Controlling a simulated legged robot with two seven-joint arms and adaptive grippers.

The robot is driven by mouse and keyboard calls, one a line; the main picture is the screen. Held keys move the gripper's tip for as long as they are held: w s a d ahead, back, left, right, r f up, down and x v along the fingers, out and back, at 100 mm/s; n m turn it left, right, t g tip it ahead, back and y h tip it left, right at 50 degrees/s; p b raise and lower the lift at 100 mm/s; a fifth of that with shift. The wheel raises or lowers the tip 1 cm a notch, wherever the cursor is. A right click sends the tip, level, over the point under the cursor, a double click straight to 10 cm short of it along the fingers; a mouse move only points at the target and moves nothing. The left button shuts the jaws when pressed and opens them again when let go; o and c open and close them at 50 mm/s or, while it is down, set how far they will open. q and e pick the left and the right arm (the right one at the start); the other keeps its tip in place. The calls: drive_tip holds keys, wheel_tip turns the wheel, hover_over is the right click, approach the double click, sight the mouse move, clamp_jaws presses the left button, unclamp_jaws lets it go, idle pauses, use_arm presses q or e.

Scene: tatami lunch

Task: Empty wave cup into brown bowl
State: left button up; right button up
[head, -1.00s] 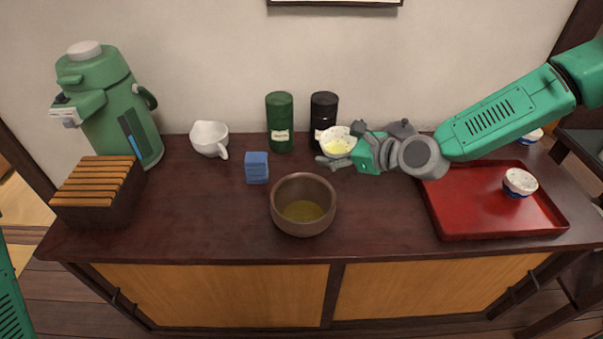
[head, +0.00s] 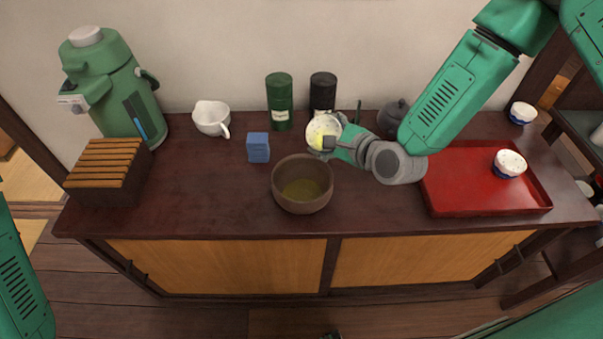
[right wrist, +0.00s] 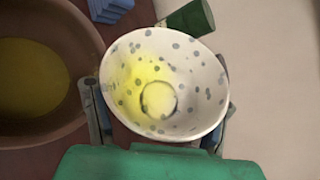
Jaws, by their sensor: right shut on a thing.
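My right gripper (head: 329,146) is shut on a white cup (head: 323,128) with grey dots inside. The cup is tilted, its mouth facing the viewer, behind and slightly right of the brown bowl's far rim. In the right wrist view the cup (right wrist: 195,80) sits between the two fingers, with yellow on one inner side. Its outer pattern is hidden, so I cannot tell if it has waves. The brown bowl (head: 302,204) stands upright on the cabinet top with yellow-green liquid in it; it also shows at left in the right wrist view (right wrist: 90,50).
A blue block (head: 258,148) stands left of the bowl. Green (head: 279,104) and black (head: 322,92) canisters stand behind. A white pitcher (head: 212,119), green dispenser (head: 104,90) and slatted box (head: 108,172) are left. A red tray (head: 470,206) with a cup (head: 509,163) is right.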

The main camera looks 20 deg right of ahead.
drive_tip(key=shift+r, duration=0.15)
drive_tip(key=shift+a+r+n+t, duration=0.15)
drive_tip(key=shift+n+t, duration=0.25)
drive_tip(key=shift+n, duration=0.1)
drive_tip(key=shift+a+r+n+h+p, duration=0.1)
drive_tip(key=shift+r+n+h+p, duration=0.1)
drive_tip(key=shift+n+h+p, duration=0.15)
drive_tip(key=shift+s+r, duration=0.1)
drive_tip(key=shift+s, duration=0.05)
drive_tip(key=shift+a, duration=0.1)
drive_tip(key=shift+s+a+n+t+b, duration=0.3)
drive_tip(key=shift+a+n, duration=0.05)
drive_tip(key=shift+a, duration=0.1)
drive_tip(key=shift+h, duration=0.25)
drive_tip(key=shift+a+f+n, duration=0.15)
drive_tip(key=shift+f+n, duration=0.15)
